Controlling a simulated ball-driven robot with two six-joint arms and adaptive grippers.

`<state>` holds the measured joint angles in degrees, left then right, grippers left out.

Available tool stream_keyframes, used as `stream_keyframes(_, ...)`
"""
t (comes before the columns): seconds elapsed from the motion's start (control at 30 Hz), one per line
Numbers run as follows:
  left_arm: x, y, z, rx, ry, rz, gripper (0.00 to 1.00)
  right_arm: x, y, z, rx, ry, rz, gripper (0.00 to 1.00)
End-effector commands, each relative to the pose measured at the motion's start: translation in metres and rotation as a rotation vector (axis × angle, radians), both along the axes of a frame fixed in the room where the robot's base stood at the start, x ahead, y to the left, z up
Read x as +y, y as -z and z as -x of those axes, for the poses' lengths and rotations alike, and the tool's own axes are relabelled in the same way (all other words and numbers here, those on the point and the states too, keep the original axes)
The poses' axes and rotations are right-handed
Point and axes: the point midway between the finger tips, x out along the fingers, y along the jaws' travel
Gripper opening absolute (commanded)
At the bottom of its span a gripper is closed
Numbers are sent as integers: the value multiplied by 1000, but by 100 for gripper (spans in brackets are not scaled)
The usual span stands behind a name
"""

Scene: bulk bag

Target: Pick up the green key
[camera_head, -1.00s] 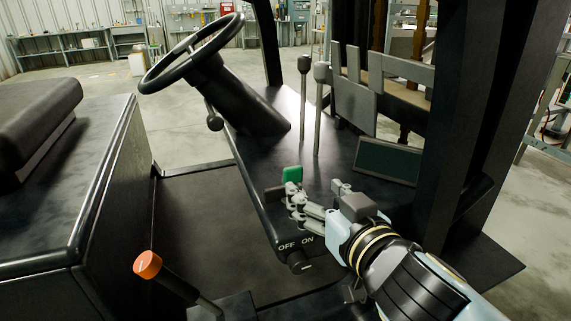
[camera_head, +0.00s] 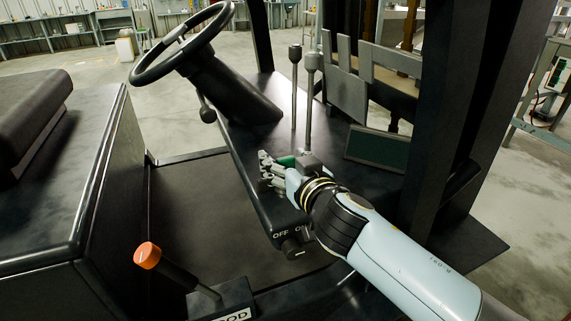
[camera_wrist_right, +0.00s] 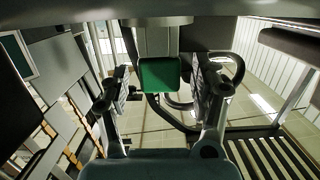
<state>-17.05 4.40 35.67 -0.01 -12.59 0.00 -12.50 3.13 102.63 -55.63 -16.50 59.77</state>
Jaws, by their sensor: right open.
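The green key (camera_head: 287,161) is on the dark dashboard, mostly hidden behind my right gripper (camera_head: 268,172) in the head view. In the right wrist view, the key's green head (camera_wrist_right: 159,75) shows between the two open fingers of my right gripper (camera_wrist_right: 161,88). There is a visible gap on each side of the key, and the jaws are not closed on it. My left gripper is not in view.
Two upright levers (camera_head: 309,110) stand just behind the key. The steering wheel (camera_head: 186,42) is to the left, and an OFF/ON knob (camera_head: 292,248) sits below. An orange-topped lever (camera_head: 147,255) is at the lower left.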

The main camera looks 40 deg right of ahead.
Motion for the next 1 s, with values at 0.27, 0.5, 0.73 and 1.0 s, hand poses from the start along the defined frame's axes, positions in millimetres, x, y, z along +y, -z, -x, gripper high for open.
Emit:
stream_keyframes(0.27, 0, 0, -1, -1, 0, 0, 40, 0, 0, 1, 0, 0, 0, 39)
stream_keyframes(0.5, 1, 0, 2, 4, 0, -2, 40, 0, 0, 1, 0, 0, 0, 8)
stream_keyframes(0.73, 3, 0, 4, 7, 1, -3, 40, 0, 0, 1, 0, 0, 0, 8)
stream_keyframes(1.0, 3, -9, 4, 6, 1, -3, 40, 0, -19, 0, -3, -1, 0, 8)
